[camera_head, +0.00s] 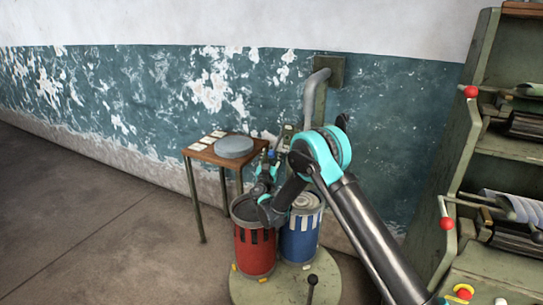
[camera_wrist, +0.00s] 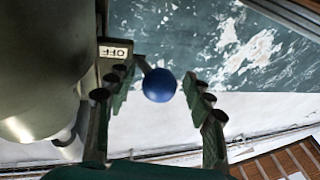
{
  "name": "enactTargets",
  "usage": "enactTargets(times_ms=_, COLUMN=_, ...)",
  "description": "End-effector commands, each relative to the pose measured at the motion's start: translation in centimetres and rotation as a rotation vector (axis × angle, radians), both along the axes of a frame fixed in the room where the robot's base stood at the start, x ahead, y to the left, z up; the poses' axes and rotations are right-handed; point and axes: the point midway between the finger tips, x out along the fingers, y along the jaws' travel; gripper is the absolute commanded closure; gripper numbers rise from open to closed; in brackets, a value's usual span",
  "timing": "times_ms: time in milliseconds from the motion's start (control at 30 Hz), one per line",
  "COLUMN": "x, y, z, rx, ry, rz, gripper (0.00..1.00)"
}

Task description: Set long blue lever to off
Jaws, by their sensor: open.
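The blue lever's round blue knob (camera_wrist: 159,85) sits between the two fingers of my gripper (camera_wrist: 160,98) in the wrist view. It shows no clear contact with either finger. A short part of the lever's rod (camera_wrist: 142,65) runs from the knob up and left, toward a plate marked OFF (camera_wrist: 115,52), which appears upside down. In the head view a small blue spot, likely the knob (camera_head: 271,153), shows beside my gripper (camera_head: 266,168), in front of the green machine. My arm hides much of the machine there. My gripper is open.
A red drum (camera_head: 255,252) and a blue drum (camera_head: 299,243) stand on a round green base (camera_head: 255,290) below my arm. A wooden table (camera_head: 205,154) with a grey disc (camera_head: 234,146) is left. A green rack (camera_head: 459,150) with red-knobbed levers stands right. Floor at left is clear.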

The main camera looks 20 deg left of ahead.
Motion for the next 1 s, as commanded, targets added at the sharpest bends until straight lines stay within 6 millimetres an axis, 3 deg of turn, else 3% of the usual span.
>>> enactTargets(times_ms=167, x=-1.0, y=-0.1, z=-0.2, rx=0.001, ry=0.0, rz=0.001, gripper=0.48)
enactTargets(times_ms=700, x=-10.2, y=-2.0, z=-2.6, rx=0.0, ry=0.0, rz=0.002, gripper=0.48)
enactTargets(times_ms=1000, x=-11.4, y=-2.4, z=-2.9, rx=0.0, ry=0.0, rz=0.0, gripper=0.48)
